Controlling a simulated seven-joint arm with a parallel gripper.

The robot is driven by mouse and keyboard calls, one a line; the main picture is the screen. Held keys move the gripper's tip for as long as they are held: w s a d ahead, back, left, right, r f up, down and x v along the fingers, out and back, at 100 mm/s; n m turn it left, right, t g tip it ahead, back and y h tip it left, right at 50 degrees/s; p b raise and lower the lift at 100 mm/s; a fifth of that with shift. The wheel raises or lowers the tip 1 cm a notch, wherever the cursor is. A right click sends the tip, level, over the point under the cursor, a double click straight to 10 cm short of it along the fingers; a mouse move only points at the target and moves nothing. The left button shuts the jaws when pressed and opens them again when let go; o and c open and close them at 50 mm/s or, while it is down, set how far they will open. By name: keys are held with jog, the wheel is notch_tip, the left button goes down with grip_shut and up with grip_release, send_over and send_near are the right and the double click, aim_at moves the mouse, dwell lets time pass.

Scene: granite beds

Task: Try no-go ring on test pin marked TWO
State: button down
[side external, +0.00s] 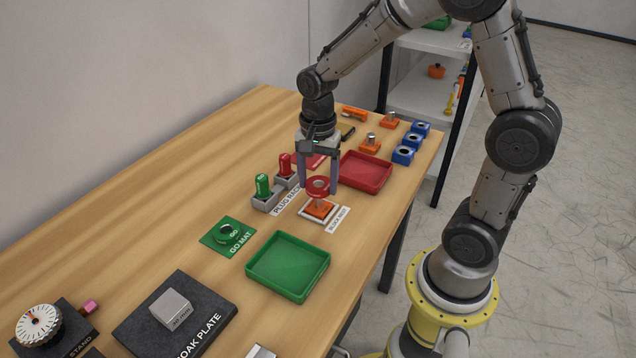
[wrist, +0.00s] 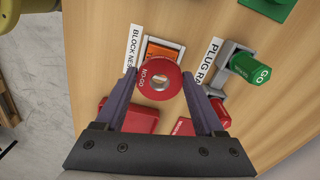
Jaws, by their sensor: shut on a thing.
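The red NO-GO ring (side external: 318,183) is between the fingertips of my gripper (side external: 319,190), which is shut on it. In the wrist view the ring (wrist: 160,93) lies flat between the fingers (wrist: 159,80), with its lettering facing up. An orange block (side external: 318,210) sits in the white block nest (side external: 307,216) directly below the ring. Something grey shows in the ring's hole, likely the pin top; I cannot tell whether the ring is around it or just above. Any number on this block is hidden.
The green plug (side external: 262,186) stands close left in the plug rack, beside a red plug (side external: 285,164). A red tray (side external: 365,172) and green tray (side external: 288,266) flank the nest. Orange pin blocks (side external: 371,142) and blue blocks (side external: 403,154) stand behind.

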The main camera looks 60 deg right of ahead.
jog(key=shift+r, duration=1)
